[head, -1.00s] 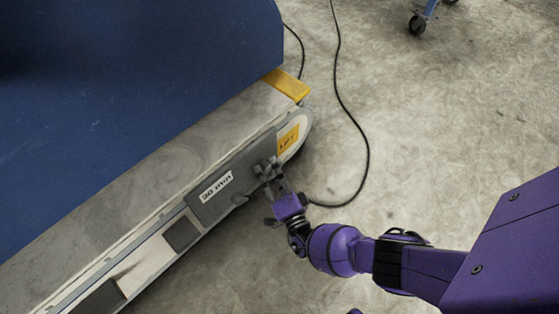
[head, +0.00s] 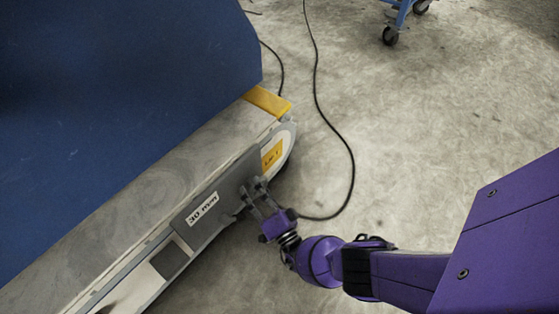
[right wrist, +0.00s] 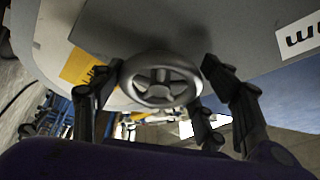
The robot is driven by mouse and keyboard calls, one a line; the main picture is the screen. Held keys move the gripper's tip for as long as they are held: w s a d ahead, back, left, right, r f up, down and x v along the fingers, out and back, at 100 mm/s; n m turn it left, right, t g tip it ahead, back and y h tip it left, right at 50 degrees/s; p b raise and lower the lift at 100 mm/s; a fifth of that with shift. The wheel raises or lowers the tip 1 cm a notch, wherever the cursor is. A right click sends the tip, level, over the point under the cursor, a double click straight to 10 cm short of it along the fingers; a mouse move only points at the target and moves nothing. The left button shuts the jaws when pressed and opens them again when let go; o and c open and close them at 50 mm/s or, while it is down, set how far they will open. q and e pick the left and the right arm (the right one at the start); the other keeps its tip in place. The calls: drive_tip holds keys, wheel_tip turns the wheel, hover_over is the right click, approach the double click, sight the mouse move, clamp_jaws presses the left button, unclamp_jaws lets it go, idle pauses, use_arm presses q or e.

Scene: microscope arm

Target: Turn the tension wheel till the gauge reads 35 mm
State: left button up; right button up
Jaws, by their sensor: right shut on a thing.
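The tension wheel (right wrist: 160,82) is a grey spoked handwheel on the grey side plate of the machine. In the right wrist view it sits between the fingers of my right gripper (right wrist: 162,85), which is shut on its rim. In the head view my right gripper (head: 256,195) reaches the plate just right of the label, and its fingers largely hide the wheel. The gauge label (head: 202,208) reads "30 mm"; part of it also shows in the right wrist view (right wrist: 301,38). My left gripper is not in view.
A yellow label (head: 271,155) is on the conveyor's rounded end, below a yellow corner piece (head: 267,101). A black cable (head: 318,95) curves over the otherwise clear floor near my arm. A blue wheeled frame (head: 403,12) stands far off.

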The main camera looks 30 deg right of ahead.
drive_tip(key=o, duration=1.1)
drive_tip(key=shift+w+a+f, duration=0.1)
drive_tip(key=v, duration=1.2)
